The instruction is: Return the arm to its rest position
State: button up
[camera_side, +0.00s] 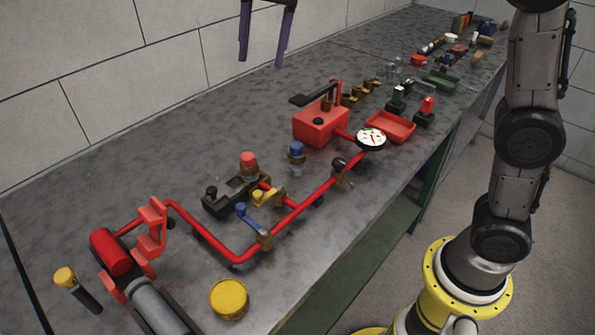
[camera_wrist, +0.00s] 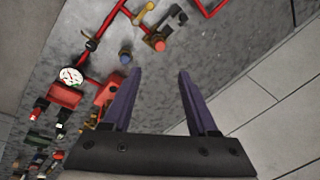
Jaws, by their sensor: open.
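My gripper (camera_side: 262,42) shows at the top of the side view, its two dark purple fingers hanging apart in front of the white wall. In the wrist view my gripper (camera_wrist: 155,88) is open with nothing between its fingers, above the grey bench. My arm stands at the right of the side view on a yellow base. The red pipework of the pumpset (camera_side: 290,212) lies on the bench well below and apart from the gripper. The top of the gripper is cut off in the side view.
The bench (camera_side: 130,185) carries a red box (camera_side: 320,124), a white-faced gauge (camera_side: 371,139), a red tray (camera_side: 391,126), a blue-capped part (camera_side: 296,152), and a yellow round can (camera_side: 229,298). Several small items crowd its far end. A block wall (camera_side: 90,70) runs behind; bare bench lies along it.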

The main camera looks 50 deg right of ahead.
jog(key=s+d+n+t, duration=0.1)
jog(key=s+d, duration=0.3)
jog(key=s, duration=0.4)
jog(key=s+d+n+t, duration=0.1)
jog(key=s+d, duration=0.3)
jog(key=s, duration=0.3)
jog(key=s+d+f+n+t, duration=0.1)
jog(key=s+d+f+n, duration=0.1)
jog(key=s+f+n, duration=0.6)
notch_tip(320, 180, down, 5)
jog(key=s, duration=0.2)
jog(key=shift+s+d+f+h, duration=0.15)
jog(key=shift+s+f+h, duration=0.05)
jog(key=shift+s+h, duration=0.15)
